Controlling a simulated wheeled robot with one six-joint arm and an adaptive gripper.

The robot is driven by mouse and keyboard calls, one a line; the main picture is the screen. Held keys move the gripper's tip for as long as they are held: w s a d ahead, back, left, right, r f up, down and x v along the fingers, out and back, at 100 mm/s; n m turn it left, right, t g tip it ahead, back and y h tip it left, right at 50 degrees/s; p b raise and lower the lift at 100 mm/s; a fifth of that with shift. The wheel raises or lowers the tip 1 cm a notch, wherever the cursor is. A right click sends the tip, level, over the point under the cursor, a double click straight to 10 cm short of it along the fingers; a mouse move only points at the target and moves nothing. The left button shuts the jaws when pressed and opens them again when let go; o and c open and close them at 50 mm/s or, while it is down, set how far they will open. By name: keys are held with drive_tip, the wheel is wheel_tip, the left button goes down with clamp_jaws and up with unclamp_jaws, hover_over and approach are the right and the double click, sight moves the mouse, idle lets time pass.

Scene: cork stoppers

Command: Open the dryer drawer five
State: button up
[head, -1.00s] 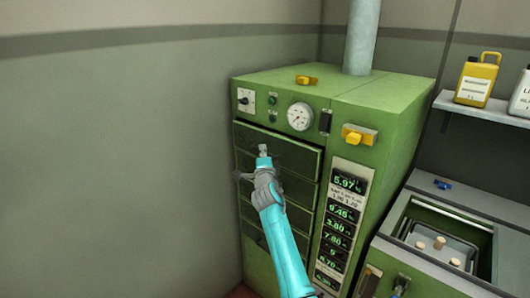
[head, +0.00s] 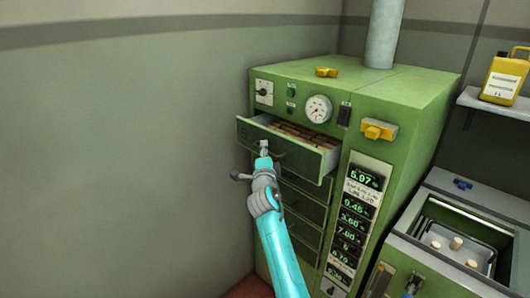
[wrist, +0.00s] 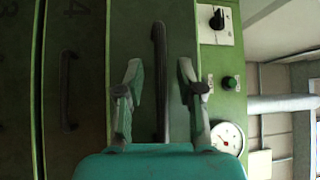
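The top drawer (head: 310,160) of the green dryer is pulled out and holds rows of brown corks (head: 300,137). My gripper (head: 264,148) is at the drawer's front face. In the wrist view the drawer's dark bar handle (wrist: 159,70) stands between the two spread fingers of my gripper (wrist: 160,75), with a gap on each side. The neighbouring drawer, marked 4 (wrist: 85,110), has its own handle (wrist: 67,90) and is shut. The pulled-out drawer's own number is not readable in the wrist view.
The dryer (head: 400,85) has a gauge (head: 318,109), a yellow knob (head: 376,131) and number displays (head: 354,226). A yellow jug (head: 505,77) is on a shelf. The left side is a bare wall.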

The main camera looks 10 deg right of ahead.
drive_tip(key=s+a+f, duration=0.1)
drive_tip(key=s, duration=1)
drive_tip(key=shift+s+a+f, duration=0.3)
drive_tip(key=shift+s+a, duration=0.1)
drive_tip(key=s+d+f+n+g+y, duration=0.3)
drive_tip(key=s+f+n, duration=0.5)
drive_tip(key=s+f, duration=1.3)
drive_tip(key=s+d+f+n, duration=0.2)
drive_tip(key=s, duration=0.7)
drive_tip(key=s+d+f+n, duration=0.1)
drive_tip(key=s+f+n, duration=0.15)
drive_tip(key=s, duration=0.65)
drive_tip(key=s+d+r+n, duration=0.1)
drive_tip(key=s+r, duration=0.3)
drive_tip(key=s, duration=0.8)
drive_tip(key=s+d+r+n+g, duration=0.1)
drive_tip(key=s+r+n, duration=0.2)
drive_tip(key=s, duration=0.9)
drive_tip(key=shift+s+d+r+n, duration=0.2)
drive_tip(key=shift+d+r+n, duration=0.15)
drive_tip(key=shift+n, duration=0.5)
